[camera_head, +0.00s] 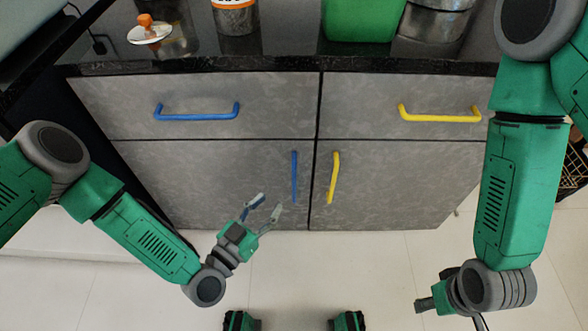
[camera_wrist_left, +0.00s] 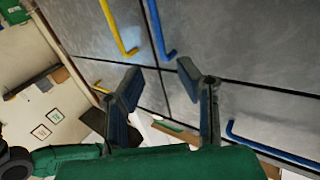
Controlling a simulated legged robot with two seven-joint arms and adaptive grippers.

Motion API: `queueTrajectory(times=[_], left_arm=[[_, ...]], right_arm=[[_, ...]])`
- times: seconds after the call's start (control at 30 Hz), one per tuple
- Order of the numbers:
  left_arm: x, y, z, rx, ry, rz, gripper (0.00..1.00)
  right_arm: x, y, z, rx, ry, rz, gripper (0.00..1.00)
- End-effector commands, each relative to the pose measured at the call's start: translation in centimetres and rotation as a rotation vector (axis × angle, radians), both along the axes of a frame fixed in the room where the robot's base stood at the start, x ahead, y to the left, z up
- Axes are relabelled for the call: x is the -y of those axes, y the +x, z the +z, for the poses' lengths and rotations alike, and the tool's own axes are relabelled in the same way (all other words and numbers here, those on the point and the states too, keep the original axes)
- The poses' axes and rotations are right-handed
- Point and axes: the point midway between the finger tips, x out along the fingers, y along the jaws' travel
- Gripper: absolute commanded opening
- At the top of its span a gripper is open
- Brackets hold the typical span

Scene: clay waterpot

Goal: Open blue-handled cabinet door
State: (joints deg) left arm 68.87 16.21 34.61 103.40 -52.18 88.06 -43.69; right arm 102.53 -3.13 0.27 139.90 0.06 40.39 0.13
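The lower left cabinet door (camera_head: 215,180) is grey and closed, with a vertical blue handle (camera_head: 294,177) near its right edge. In the left wrist view this blue handle (camera_wrist_left: 158,32) runs down from the top edge, beyond the fingertips. My left gripper (camera_head: 268,203) is open and empty, a little left of and below the handle in the head view and apart from it. Both its fingers (camera_wrist_left: 160,76) show spread in the left wrist view. My right gripper (camera_head: 430,303) is low at the right, far from the door; its fingers are not clear.
A drawer with a horizontal blue handle (camera_head: 197,113) sits above the door. The right door has a yellow handle (camera_head: 334,178) close beside the blue one; another yellow handle (camera_head: 440,115) is above. A green container (camera_head: 362,20) and pots stand on the dark countertop (camera_head: 290,61).

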Motion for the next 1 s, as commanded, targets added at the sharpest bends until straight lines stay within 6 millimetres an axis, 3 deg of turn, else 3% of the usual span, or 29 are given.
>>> queueTrajectory(times=[0.3, 0.5, 0.97, 1.0], left_arm=[[3.8, 5.8, -0.3, 0.001, -0.002, 0.000, 0.31], [5.5, 8.3, -0.3, -0.001, -0.001, -0.001, 0.31], [6.2, 9.4, -0.1, -0.003, -0.001, 0.000, 0.31], [6.2, 9.4, -0.1, -0.003, -0.001, 0.000, 0.20]], right_arm=[[0.0, 0.0, -2.7, 0.001, 0.000, 0.000, 0.40], [0.0, 0.0, -3.7, 0.001, 0.000, 0.000, 0.40], [0.0, 0.0, -3.9, 0.001, 0.000, 0.000, 0.40], [0.0, 0.0, -3.9, 0.001, 0.000, 0.000, 0.40]])
